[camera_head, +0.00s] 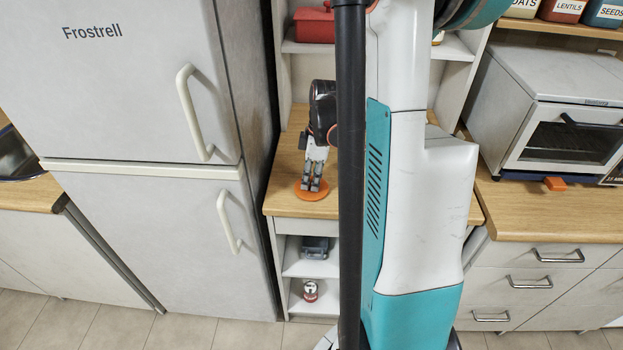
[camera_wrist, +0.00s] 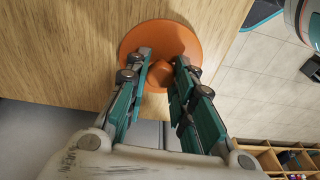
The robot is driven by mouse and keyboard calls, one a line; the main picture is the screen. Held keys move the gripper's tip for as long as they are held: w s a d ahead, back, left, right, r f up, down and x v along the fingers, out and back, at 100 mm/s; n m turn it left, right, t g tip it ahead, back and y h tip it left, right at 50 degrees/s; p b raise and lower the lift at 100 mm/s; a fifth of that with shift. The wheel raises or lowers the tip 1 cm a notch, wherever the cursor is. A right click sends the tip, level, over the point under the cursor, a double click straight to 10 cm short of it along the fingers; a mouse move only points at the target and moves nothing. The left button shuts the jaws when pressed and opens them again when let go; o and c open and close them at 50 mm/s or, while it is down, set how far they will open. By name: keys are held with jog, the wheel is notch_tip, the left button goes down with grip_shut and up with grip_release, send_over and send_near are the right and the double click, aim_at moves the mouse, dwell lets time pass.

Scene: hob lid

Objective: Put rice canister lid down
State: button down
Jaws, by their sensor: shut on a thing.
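The lid is a flat orange disc (camera_head: 313,195) with a small round knob (camera_wrist: 157,68). It is at the left part of the wooden counter section beside the fridge, near the front edge. In the wrist view the lid (camera_wrist: 160,35) appears over the wood. I cannot tell whether it touches the counter or is held just above. My gripper (camera_head: 312,184) points down and is shut on the lid by its knob; its fingers also show in the wrist view (camera_wrist: 166,66). No canister labelled rice is readable.
The fridge (camera_head: 150,100) stands left of this counter (camera_head: 283,185). A toaster oven (camera_head: 550,110) is on the right counter, with a small orange object (camera_head: 556,184) in front. Labelled canisters (camera_head: 560,10) stand on the upper right shelf. A red container (camera_head: 313,25) is on a shelf above.

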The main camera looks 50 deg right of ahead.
jog(key=shift+f, duration=0.15)
jog(key=c, duration=1.4)
grip_release()
jog(key=shift+o, duration=0.2)
notch_tip(320, 180, up, 12)
jog(key=s+d+p, duration=0.1)
jog(key=p, duration=0.2)
jog(key=shift+d+r+p, duration=0.2)
jog(key=shift+p, duration=0.2)
